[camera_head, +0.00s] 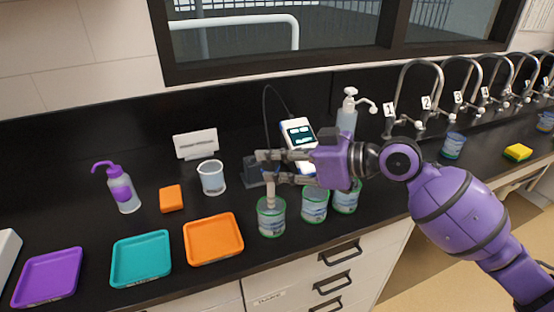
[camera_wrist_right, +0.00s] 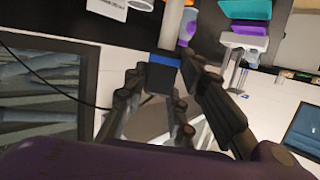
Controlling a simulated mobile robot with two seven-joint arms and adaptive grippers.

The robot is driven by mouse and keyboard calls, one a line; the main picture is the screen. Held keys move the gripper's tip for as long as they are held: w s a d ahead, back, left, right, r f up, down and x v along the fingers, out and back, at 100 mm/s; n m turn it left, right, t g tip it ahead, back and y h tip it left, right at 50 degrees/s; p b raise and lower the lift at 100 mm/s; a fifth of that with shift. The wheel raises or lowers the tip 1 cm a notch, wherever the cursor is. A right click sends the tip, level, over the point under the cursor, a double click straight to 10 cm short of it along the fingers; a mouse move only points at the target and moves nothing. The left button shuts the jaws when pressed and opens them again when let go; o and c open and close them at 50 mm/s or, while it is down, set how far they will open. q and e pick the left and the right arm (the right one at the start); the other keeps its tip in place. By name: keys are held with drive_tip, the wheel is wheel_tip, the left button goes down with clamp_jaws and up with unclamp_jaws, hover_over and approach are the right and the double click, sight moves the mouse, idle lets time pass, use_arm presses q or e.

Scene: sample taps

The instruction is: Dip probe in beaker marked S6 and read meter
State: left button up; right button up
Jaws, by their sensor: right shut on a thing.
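My right gripper (camera_head: 266,168) is shut on the probe (camera_head: 270,192), a pale rod with a dark, blue-banded top that shows between the fingers in the right wrist view (camera_wrist_right: 165,60). The probe hangs roughly upright over the leftmost front beaker (camera_head: 271,218). Its lower end overlaps that beaker's rim; I cannot tell whether it touches liquid. A middle beaker (camera_head: 314,206) and a right beaker (camera_head: 347,198) stand beside it. Their labels are too small to read, so I cannot tell which is S6. The meter (camera_head: 298,131) stands behind, its reading illegible. My left gripper is not in view.
A dark holder (camera_head: 252,174) stands behind the probe, near a white cup (camera_head: 211,177). Orange (camera_head: 213,240), teal (camera_head: 141,260) and purple (camera_head: 48,279) trays lie left. A pump bottle (camera_head: 347,115) and numbered taps (camera_head: 418,82) stand right. A black cable (camera_head: 265,105) loops behind.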

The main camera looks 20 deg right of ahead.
drive_tip(key=shift+f, duration=0.1)
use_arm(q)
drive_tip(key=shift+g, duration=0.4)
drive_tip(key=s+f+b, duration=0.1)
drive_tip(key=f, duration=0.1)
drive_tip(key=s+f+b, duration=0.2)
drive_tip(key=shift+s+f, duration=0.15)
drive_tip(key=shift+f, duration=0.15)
use_arm(e)
wheel_tip(320, 180, down, 7)
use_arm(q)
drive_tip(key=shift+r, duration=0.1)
use_arm(e)
drive_tip(key=shift+r, duration=0.2)
idle(1.7)
drive_tip(key=shift+r+p, duration=1.55)
drive_tip(key=shift+r, duration=1.15)
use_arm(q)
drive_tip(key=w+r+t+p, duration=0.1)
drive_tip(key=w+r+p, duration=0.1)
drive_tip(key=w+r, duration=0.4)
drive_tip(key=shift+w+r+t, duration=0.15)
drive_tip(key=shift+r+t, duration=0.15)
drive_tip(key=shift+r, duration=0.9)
use_arm(e)
drive_tip(key=shift+r, duration=2.05)
